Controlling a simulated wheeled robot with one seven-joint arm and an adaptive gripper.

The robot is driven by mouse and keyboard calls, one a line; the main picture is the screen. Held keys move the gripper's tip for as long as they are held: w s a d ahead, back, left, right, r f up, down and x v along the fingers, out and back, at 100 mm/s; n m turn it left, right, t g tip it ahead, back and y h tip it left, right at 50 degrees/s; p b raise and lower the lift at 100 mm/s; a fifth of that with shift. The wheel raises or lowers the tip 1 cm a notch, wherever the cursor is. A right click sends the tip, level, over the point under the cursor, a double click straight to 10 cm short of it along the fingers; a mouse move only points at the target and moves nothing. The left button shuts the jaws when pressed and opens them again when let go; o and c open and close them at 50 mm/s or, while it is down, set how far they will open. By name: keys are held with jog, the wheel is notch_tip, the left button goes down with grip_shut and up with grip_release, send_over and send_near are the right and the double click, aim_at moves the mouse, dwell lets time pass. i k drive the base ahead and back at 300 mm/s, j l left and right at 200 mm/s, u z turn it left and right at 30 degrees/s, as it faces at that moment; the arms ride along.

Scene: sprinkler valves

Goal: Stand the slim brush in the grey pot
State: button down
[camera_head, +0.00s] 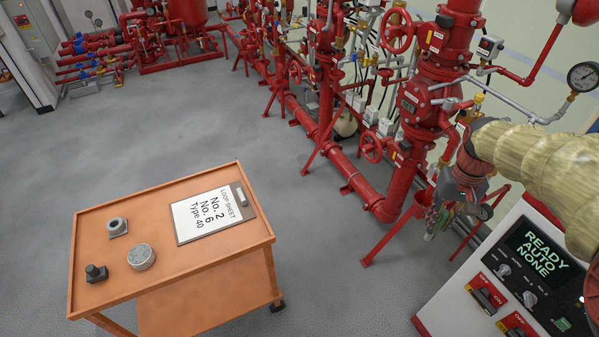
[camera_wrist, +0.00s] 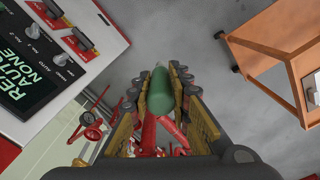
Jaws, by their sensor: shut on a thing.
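My gripper (camera_wrist: 160,95) is shut on a green, round-ended thing (camera_wrist: 159,90) in the wrist view; only part of it shows, and I cannot tell whether it is the slim brush. In the head view my gripper (camera_head: 438,212) is at the right, in the air beside the red pipework and left of the control panel. An orange cart (camera_head: 215,262) stands at the lower left.
The control panel (camera_head: 535,275) stands at the lower right. Red valves and pipes (camera_head: 405,150) line the wall. Grey floor (camera_head: 345,285) between cart and panel is clear.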

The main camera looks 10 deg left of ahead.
aim_at(118, 227)
jog(key=j+u, duration=0.3)
jog(key=i+j+u, duration=0.2)
jog(key=j+u, duration=0.15)
jog(key=i+j+u, duration=0.15)
jog(key=j+u, duration=0.15)
jog(key=j, duration=0.15)
jog(key=i+j+u, duration=0.2)
jog(key=u, duration=0.15)
jog(key=i+j+u, duration=0.3)
jog(key=i+j, duration=0.5)
jog(key=j+u, duration=0.05)
jog(key=j, duration=0.05)
